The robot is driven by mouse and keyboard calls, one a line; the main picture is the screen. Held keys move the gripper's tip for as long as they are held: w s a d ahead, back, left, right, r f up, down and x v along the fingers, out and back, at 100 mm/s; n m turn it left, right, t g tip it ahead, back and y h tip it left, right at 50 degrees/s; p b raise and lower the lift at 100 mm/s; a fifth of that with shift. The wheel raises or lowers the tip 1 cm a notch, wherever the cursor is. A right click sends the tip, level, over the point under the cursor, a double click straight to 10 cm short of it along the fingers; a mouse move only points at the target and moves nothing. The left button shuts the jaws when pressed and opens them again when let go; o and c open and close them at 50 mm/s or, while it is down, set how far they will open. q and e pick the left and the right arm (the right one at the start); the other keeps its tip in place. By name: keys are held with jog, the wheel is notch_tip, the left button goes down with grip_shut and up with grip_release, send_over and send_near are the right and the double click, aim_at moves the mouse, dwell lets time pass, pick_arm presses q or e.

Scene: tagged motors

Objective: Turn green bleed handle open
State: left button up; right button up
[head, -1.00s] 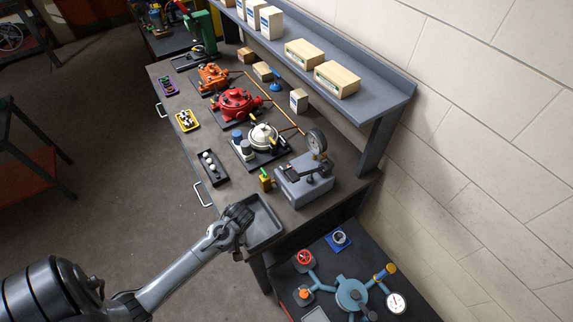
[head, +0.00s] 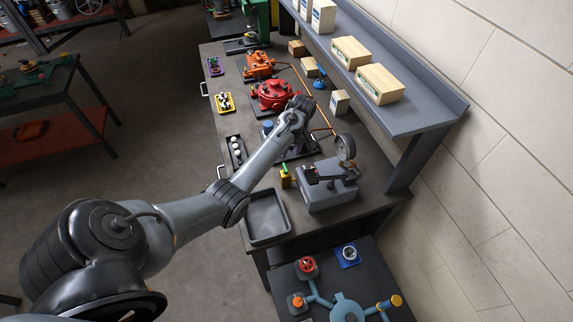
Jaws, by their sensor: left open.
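The green bleed handle (head: 284,167) is a small green lever on top of a brass-yellow valve body (head: 286,181). It stands at the left side of a grey block with a gauge (head: 329,194) on the workbench. My left arm reaches over the bench from the left. My left gripper (head: 303,102) is open, beyond and above the green handle, over the area beside the red pump housing (head: 273,95). It is apart from the handle. The fingers are small and partly hidden by the wrist. The white-topped unit is mostly hidden under my arm. My right gripper is not in view.
A grey tray (head: 267,237) lies at the bench's near end. A round gauge (head: 346,147) rises from the block. A shelf with boxes (head: 379,84) overhangs the right side. A lower table with blue piping (head: 347,306) stands in front.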

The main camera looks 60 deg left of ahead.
aim_at(285, 167)
pick_arm(q)
jog(key=f, duration=0.2)
jog(key=s+f, duration=0.1)
jog(key=f, duration=0.5)
jog(key=shift+s+a+f+p, duration=0.1)
jog(key=shift+s+p, duration=0.2)
jog(key=shift+s, duration=0.05)
jog(key=shift+c, duration=0.5)
grip_shut()
